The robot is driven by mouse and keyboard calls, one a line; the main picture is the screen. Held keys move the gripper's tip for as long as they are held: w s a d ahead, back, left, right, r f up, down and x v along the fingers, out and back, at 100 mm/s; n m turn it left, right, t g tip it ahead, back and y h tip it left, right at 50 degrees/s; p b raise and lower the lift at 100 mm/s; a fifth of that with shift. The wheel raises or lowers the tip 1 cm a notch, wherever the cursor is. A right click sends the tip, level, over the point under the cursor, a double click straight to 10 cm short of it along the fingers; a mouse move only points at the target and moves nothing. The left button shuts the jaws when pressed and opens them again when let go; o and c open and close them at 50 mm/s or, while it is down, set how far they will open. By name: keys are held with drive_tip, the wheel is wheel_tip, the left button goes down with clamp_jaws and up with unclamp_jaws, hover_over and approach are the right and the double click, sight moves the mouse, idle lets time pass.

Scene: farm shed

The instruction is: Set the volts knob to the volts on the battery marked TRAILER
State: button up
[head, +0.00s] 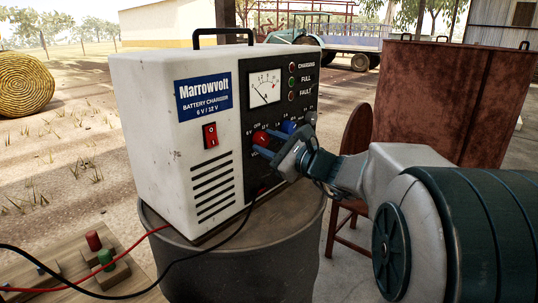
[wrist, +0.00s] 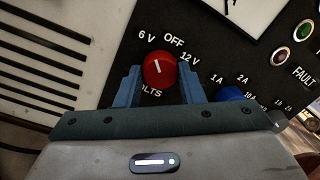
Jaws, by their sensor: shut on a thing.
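The red volts knob (head: 260,137) is on the dark front panel of the white Marrowvolt battery charger (head: 160,135). In the wrist view the red knob (wrist: 159,70) has 6 V, OFF and 12 V printed around it. Its white pointer line leans up and slightly left, toward the 6 V mark. My gripper (wrist: 160,88) has its blue fingers on both sides of the knob and is shut on it. In the head view my gripper (head: 276,146) reaches the panel from the right. No battery marked TRAILER is in view.
A blue amps knob (wrist: 230,93) sits close to my right finger. The charger stands on a metal drum (head: 240,250). Red and black cables cross the lower left, near a wooden board (head: 140,292) with coloured pegs.

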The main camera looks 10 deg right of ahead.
idle(0.4)
drive_tip(key=o, duration=1)
drive_tip(key=v, duration=1.4)
drive_tip(key=shift+f, duration=0.1)
